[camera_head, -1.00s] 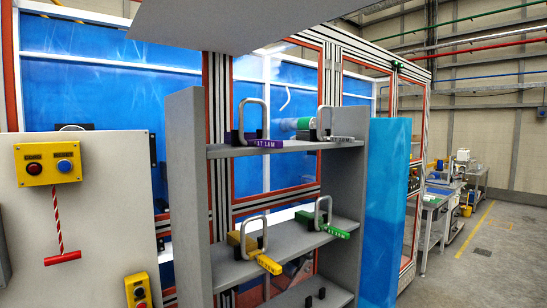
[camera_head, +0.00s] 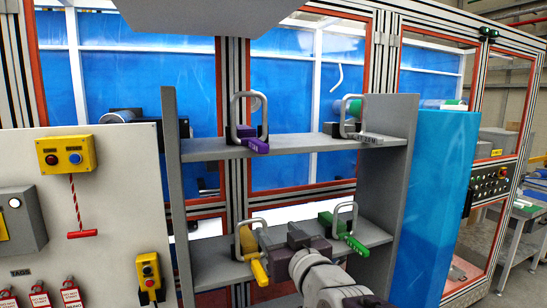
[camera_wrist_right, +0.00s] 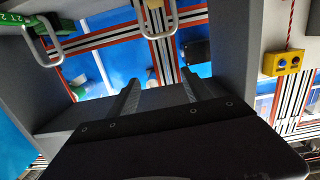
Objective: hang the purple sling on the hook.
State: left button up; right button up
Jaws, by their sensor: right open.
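The purple sling (camera_head: 258,145) sits on the upper shelf's left part, its grey loop (camera_head: 236,112) standing upright. My right gripper (camera_head: 298,234) is in front of the lower shelf, between the yellow and green slings, below and apart from the purple one. In the right wrist view its two fingers (camera_wrist_right: 160,92) are spread with nothing between them. That view looks upside down and shows the green sling (camera_wrist_right: 42,24); I cannot make out the purple one there. A pale curved piece (camera_head: 337,77) shows at the window; I cannot tell whether it is the hook. My left gripper is out of view.
A grey-tagged sling (camera_head: 364,138) stands right on the upper shelf (camera_head: 300,145). The yellow sling (camera_head: 254,262) and green sling (camera_head: 348,238) stand on the lower shelf. Upright side panels bound the rack. A white panel with a yellow button box (camera_head: 66,156) is at left.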

aim_at(259, 142)
notch_tip(259, 142, up, 14)
jog(key=s+t+y+p, duration=0.1)
jog(key=s+t, duration=0.1)
jog(key=t, duration=0.2)
jog(key=p+x, duration=0.1)
jog(key=x, duration=0.1)
jog(key=p+x, duration=0.2)
jog(key=x, duration=0.1)
jog(key=p+x, duration=0.2)
jog(key=shift+a+r, duration=0.2)
jog(key=shift+r, duration=0.1)
jog(key=x, duration=0.1)
jog(key=p+x, duration=0.1)
jog(key=x, duration=0.1)
jog(key=p+x, duration=0.1)
jog(key=x, duration=0.1)
jog(key=shift+a+f, duration=0.2)
jog(key=shift+a, duration=0.1)
jog(key=shift+w+p, duration=0.35)
jog(key=shift+w, duration=0.15)
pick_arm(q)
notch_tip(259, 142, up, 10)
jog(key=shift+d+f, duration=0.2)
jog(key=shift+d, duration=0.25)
